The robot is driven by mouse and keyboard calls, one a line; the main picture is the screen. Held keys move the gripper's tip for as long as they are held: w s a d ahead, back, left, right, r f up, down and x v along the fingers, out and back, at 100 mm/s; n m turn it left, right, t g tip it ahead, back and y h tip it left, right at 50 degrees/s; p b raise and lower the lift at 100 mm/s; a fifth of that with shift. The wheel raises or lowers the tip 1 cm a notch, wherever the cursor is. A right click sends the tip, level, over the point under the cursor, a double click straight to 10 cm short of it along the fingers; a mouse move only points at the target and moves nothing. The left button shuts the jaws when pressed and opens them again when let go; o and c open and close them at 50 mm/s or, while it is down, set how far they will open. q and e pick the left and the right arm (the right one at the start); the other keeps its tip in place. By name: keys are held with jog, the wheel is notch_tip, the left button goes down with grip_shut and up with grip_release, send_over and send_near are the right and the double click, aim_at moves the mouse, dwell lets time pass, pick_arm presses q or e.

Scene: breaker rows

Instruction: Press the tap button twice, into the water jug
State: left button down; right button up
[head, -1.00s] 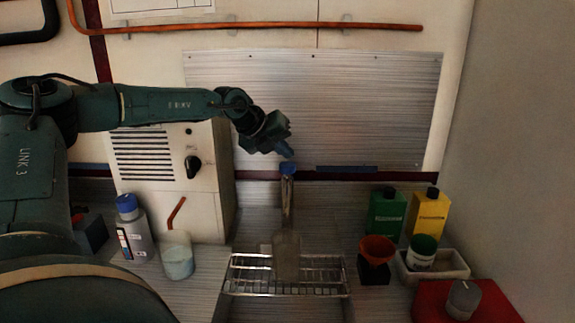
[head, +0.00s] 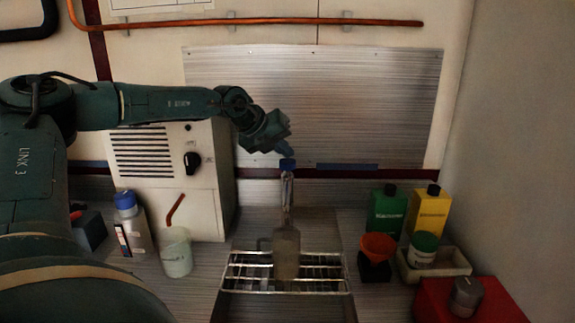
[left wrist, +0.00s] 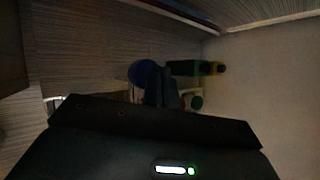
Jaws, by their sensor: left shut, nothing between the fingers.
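The tap (head: 288,188) is a slim metal column with a blue button (head: 288,164) on top. The water jug (head: 286,254), greyish and see-through, stands upright on a wire rack (head: 330,284) below the tap. My left gripper (head: 288,152) is shut and empty, tilted down, with its tips just above the button. I cannot tell whether they touch it. In the left wrist view the dark fingers (left wrist: 161,92) partly cover the blue button (left wrist: 139,72). The water level in the jug is not clear. My right gripper is not in view.
Green (head: 387,212) and yellow (head: 429,213) bottles, an orange funnel (head: 378,246) and a tray (head: 452,262) stand right of the rack. A beaker (head: 176,256) and blue-capped bottle (head: 130,225) stand left. A vented cabinet (head: 205,205) is behind them.

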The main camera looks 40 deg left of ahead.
aim_at(284, 162)
pick_arm(q)
jog(key=shift+s+f+b, duration=0.1)
jog(key=shift+f+b, duration=0.85)
jog(key=shift+f, duration=0.1)
dwell(0.9)
jog(key=shift+r, duration=0.1)
jog(key=shift+r+p, duration=0.65)
jog(key=shift+r, duration=0.6)
jog(key=shift+r+p, duration=1.35)
jog(key=shift+r, duration=1.25)
jog(key=shift+f, duration=0.1)
